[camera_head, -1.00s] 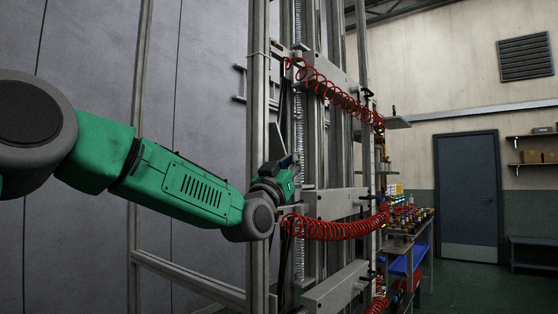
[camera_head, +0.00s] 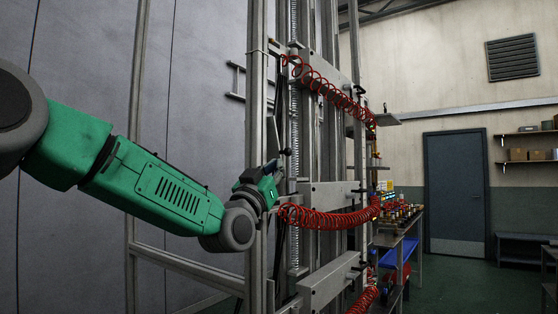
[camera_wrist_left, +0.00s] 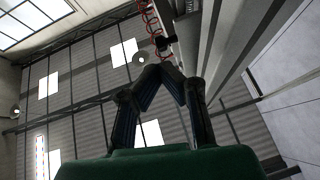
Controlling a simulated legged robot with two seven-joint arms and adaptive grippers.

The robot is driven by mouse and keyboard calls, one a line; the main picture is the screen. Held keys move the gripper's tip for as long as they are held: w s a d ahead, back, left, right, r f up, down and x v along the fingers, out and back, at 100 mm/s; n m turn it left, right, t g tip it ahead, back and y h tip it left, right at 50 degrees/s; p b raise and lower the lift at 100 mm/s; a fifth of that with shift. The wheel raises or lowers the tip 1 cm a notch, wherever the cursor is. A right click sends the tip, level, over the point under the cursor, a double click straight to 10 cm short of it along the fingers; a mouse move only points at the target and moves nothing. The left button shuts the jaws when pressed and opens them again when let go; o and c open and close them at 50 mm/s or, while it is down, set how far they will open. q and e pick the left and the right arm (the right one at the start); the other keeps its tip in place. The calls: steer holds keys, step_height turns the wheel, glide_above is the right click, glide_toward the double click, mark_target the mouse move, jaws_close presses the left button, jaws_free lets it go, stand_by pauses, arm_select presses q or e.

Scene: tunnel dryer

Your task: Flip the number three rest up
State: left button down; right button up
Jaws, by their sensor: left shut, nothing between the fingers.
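My left arm comes in from the left in the head view. Its gripper (camera_head: 272,166) is at the near upright of the metal frame, between the upper and middle red coiled hoses. In the left wrist view the dark fingers (camera_wrist_left: 163,72) are drawn together, with nothing between them. A flat grey plate (camera_head: 384,119) sticks out level from the frame's far side, by the upper hose's end. I cannot read a number on any rest, so I cannot tell which is number three. My right gripper is not in view.
The metal frame (camera_head: 256,120) stands close by my gripper, with grey crossbeams (camera_head: 330,196). Red coiled hoses hang at the upper (camera_head: 325,82) and middle (camera_head: 330,219) levels. A bench (camera_head: 408,232) with small items stands behind. The floor before the blue door (camera_head: 455,190) is clear.

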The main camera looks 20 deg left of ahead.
arm_select(q)
steer(key=d+f+b+v, duration=0.1)
steer(key=v, duration=0.5)
steer(key=shift+w+a, duration=0.2)
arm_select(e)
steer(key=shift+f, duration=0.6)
arm_select(q)
steer(key=shift+s+r, duration=0.1)
